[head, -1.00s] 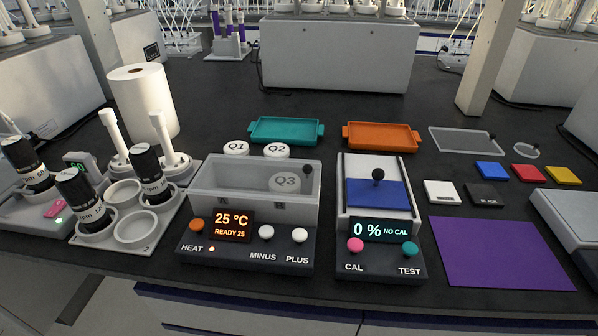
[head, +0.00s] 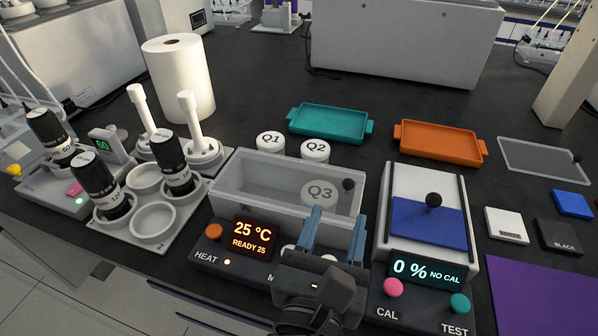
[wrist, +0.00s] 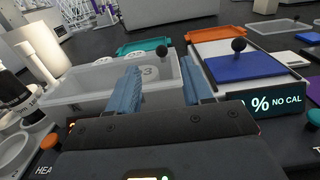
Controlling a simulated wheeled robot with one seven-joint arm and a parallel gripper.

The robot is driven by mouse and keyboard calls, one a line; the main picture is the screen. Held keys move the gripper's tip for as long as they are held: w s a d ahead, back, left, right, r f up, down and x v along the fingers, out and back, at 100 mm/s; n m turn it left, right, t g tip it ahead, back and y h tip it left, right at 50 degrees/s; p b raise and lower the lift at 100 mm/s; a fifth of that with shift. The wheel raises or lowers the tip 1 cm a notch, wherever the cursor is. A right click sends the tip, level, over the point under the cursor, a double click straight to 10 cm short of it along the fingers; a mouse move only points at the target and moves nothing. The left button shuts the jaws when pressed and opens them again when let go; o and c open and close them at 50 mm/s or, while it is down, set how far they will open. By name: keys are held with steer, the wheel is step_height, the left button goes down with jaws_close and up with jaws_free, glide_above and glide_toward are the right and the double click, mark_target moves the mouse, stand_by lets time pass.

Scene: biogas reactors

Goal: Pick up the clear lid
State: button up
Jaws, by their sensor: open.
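A flat clear lid with a black knob (head: 577,159) lies on the bench at the far right in the head view; its clear sheet (head: 535,158) has a pale rim. Another black knob (head: 348,184) shows at the right end of the clear-walled bath (head: 235,185); I cannot tell for sure whether a clear sheet covers the bath. My gripper (head: 337,222) is open and empty, its two blue fingers in front of the bath's right part. In the wrist view the bath knob (wrist: 162,51) shows beyond and between the fingers (wrist: 160,82).
A white unit with a blue plate and black knob (head: 433,200) stands right of the bath. Jars Q1 and Q2 (head: 315,150), a teal tray (head: 330,123) and an orange tray (head: 440,143) stand behind. Black-capped bottles (head: 100,185) stand left. Open bench lies behind the trays.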

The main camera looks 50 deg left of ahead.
mark_target(347, 189)
steer(key=x, duration=0.7)
steer(key=shift+w+f, duration=0.25)
steer(key=shift+w, duration=0.05)
jaws_close()
stand_by(1.2)
